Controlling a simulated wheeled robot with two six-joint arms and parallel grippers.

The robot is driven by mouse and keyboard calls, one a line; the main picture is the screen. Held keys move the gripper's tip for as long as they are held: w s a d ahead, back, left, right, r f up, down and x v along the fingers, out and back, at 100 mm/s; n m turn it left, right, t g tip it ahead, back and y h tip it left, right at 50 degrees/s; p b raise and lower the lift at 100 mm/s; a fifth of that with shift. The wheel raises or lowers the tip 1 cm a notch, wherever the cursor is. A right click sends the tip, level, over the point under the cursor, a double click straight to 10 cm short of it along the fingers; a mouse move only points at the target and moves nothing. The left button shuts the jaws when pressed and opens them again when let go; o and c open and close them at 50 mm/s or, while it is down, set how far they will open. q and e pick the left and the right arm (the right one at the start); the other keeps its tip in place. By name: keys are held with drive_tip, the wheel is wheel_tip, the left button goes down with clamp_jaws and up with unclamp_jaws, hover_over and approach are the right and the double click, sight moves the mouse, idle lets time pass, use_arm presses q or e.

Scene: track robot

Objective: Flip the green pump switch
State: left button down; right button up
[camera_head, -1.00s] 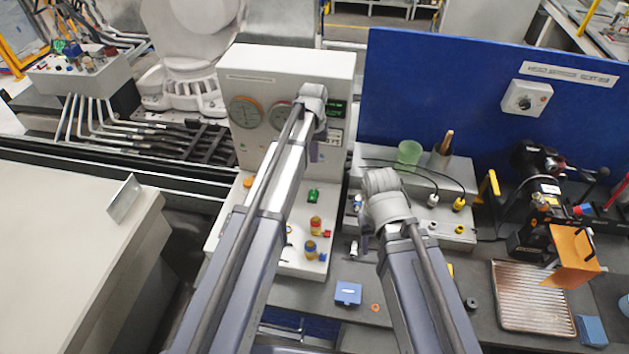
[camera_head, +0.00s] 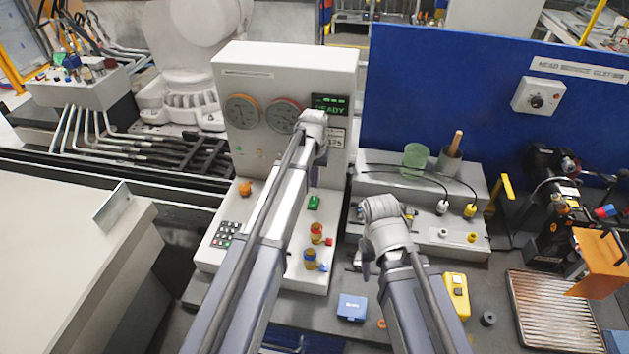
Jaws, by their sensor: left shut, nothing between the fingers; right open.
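The green switch (camera_head: 314,202) sits on the sloped lower deck of the white control panel (camera_head: 345,74), just right of my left arm. My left gripper (camera_head: 317,157) is shut and empty, in front of the panel's upright face and above the green switch in the picture. My wrist and arm partly hide it, and I cannot tell its exact distance to the switch. My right gripper (camera_head: 364,262) is open, right of the panel deck and low over the bench, mostly hidden by its own wrist.
Dials and a display reading READY (camera_head: 330,104) are above. A grey box (camera_head: 420,184) with a green cup, a blue box (camera_head: 352,307) and a yellow meter (camera_head: 456,296) stand rightward.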

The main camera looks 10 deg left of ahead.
sight(315, 197)
use_arm(q)
drive_tip(key=shift+f+b, duration=1.6)
drive_tip(key=shift+f, duration=0.6)
drive_tip(key=shift+w+f+b, duration=0.15)
drive_tip(key=shift+f+b, duration=0.1)
drive_tip(key=shift+b, duration=0.05)
drive_tip(key=shift+r, duration=0.1)
drive_tip(key=shift+s+r+p, duration=0.35)
drive_tip(key=shift+s+p, duration=0.1)
drive_tip(key=shift+s, duration=0.25)
drive_tip(key=shift+r, duration=0.15)
wheel_tip(315, 197, up, 8)
drive_tip(key=p, duration=0.8)
drive_tip(key=shift+f, duration=0.2)
